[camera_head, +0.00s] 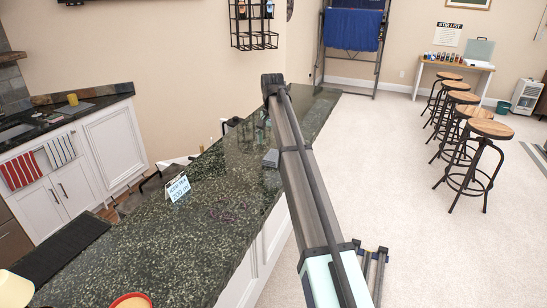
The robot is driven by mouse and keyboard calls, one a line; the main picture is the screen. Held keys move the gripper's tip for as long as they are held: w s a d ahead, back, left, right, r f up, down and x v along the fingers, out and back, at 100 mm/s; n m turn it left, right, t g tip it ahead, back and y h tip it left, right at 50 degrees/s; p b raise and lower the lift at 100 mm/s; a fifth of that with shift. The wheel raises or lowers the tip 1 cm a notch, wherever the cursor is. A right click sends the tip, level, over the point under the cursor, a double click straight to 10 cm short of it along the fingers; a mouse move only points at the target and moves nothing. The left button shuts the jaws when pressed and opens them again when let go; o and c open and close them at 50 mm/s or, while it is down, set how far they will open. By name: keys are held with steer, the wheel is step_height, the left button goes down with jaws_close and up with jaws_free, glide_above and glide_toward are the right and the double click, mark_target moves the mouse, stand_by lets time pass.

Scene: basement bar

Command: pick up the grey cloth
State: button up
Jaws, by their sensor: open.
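A small grey item (271,158) lies on the dark speckled counter (150,240), against the left edge of my arm in the picture. It looks like a folded cloth or a block; I cannot tell which, and my arm may hide part of it. My arm rises from the bottom right across the counter's right edge. I cannot make out my gripper or its fingertips.
A small white sign (177,188) stands on the counter left of the grey item. Bar stools (489,129) stand at the right. Open carpet lies between.

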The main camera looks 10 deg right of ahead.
mark_target(274, 155)
steer(key=shift+w+d+f+p, duration=0.15)
steer(key=shift+f+p, duration=0.95)
steer(key=shift+f, duration=1.35)
steer(key=c, duration=1.2)
